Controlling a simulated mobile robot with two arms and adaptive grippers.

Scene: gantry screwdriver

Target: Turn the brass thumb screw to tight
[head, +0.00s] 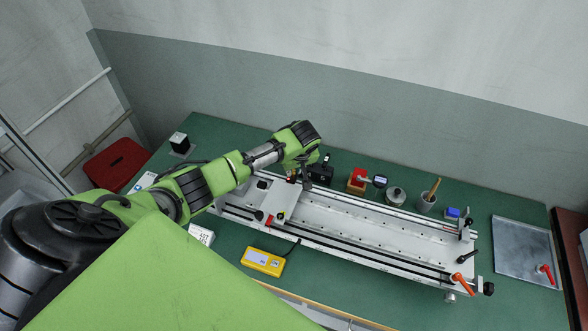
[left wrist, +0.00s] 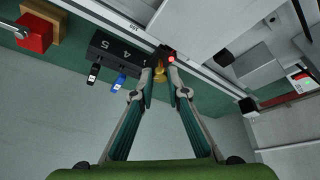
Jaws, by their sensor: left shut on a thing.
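The brass thumb screw (left wrist: 159,70) shows as a small gold-coloured piece between my fingertips in the left wrist view. My left gripper (left wrist: 161,72) is shut on it, at the edge of the pale gantry rail. In the head view my left gripper (head: 304,172) reaches down at the back left part of the long gantry (head: 365,230), beside its carriage plate (head: 278,199). The screw is too small and too covered to make out there. How far it is turned cannot be told. My right gripper is not in view.
A black block marked with digits (left wrist: 115,52) stands close beside my fingers. A yellow device (head: 263,262) lies in front of the gantry.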

